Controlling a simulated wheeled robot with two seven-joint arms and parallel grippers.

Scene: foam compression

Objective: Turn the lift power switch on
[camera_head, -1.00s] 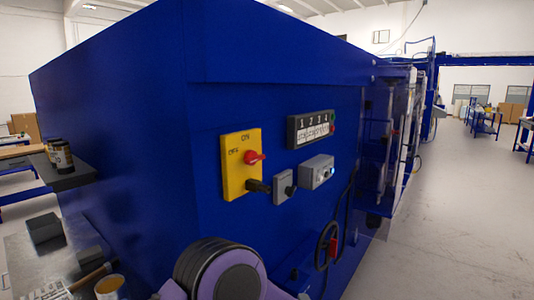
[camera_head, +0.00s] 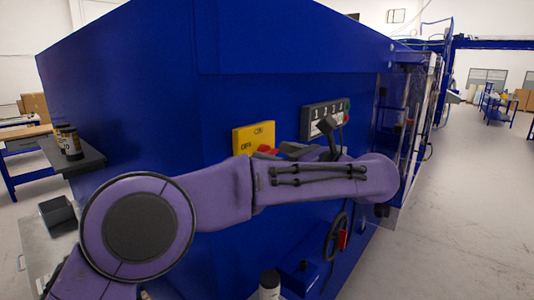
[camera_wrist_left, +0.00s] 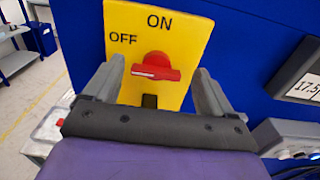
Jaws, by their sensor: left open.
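The lift power switch is a yellow plate (camera_head: 243,139) marked OFF and ON, with a red knob (camera_head: 268,149) partly hidden by my left arm. In the left wrist view the yellow plate (camera_wrist_left: 190,38) faces me, and the red knob (camera_wrist_left: 157,67) has its bar lying nearly crosswise below the lettering. My left gripper (camera_wrist_left: 160,68) is open, with one finger on each side of the knob and visible gaps to it. My right gripper is not in view.
The switch is on a blue cabinet wall (camera_head: 130,100). A numbered display panel (camera_head: 325,118) is right of the switch. A black cable loop with a red part (camera_head: 342,239) hangs lower down. A dark shelf with cans (camera_head: 70,142) stands at left.

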